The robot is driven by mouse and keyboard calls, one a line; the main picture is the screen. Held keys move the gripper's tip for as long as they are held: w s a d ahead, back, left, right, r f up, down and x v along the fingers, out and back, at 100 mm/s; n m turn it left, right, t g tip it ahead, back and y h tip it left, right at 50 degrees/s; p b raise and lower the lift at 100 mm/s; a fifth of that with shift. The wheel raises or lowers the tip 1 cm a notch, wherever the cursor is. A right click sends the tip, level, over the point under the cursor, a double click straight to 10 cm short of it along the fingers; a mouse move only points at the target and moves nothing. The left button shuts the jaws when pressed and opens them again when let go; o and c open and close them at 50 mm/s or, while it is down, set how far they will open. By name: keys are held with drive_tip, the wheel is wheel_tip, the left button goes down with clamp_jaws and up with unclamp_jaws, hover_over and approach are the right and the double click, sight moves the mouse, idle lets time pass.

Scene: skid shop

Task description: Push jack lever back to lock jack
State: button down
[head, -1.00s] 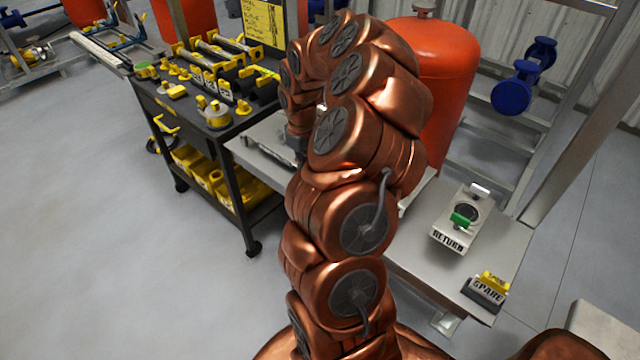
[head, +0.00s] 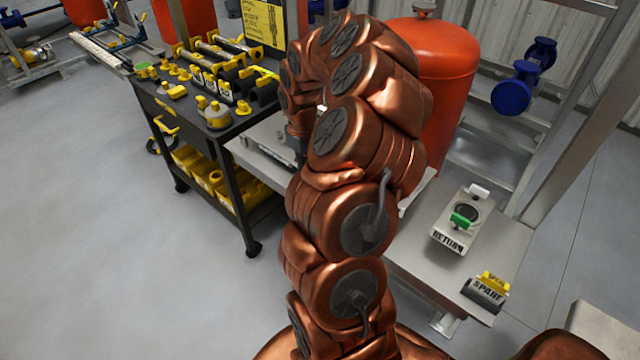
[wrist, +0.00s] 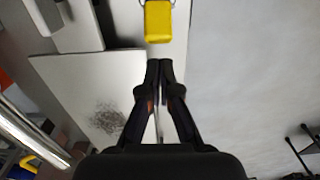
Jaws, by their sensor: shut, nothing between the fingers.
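My gripper (wrist: 160,66) points up the wrist view with its two dark fingertips together and nothing between them. A yellow block (wrist: 158,22), which may be part of the jack lever, lies just beyond the fingertips, with a small gap showing. A thin dark wire or bracket edges its far end. It sits by the edge of a pale plate (wrist: 115,20). In the head view my copper arm covers the gripper and the place where it works, so the jack and any lever cannot be made out there.
A black cart (head: 215,130) with yellow fittings stands left of my arm. A red tank (head: 437,75) stands behind it. On the right bench (head: 410,258) are a RETURN box (head: 452,236) with a green part and a SPARE block (head: 485,292). Floor at left is clear.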

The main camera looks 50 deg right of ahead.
drive_tip(key=shift+s, duration=0.1)
drive_tip(key=shift+s+b, duration=1.05)
drive_tip(key=shift+s, duration=0.45)
drive_tip(key=shift+s+b, duration=0.95)
drive_tip(key=shift+s, duration=0.3)
drive_tip(key=shift+s+b, duration=0.45)
drive_tip(key=shift+s, duration=0.05)
drive_tip(key=shift+r, duration=0.15)
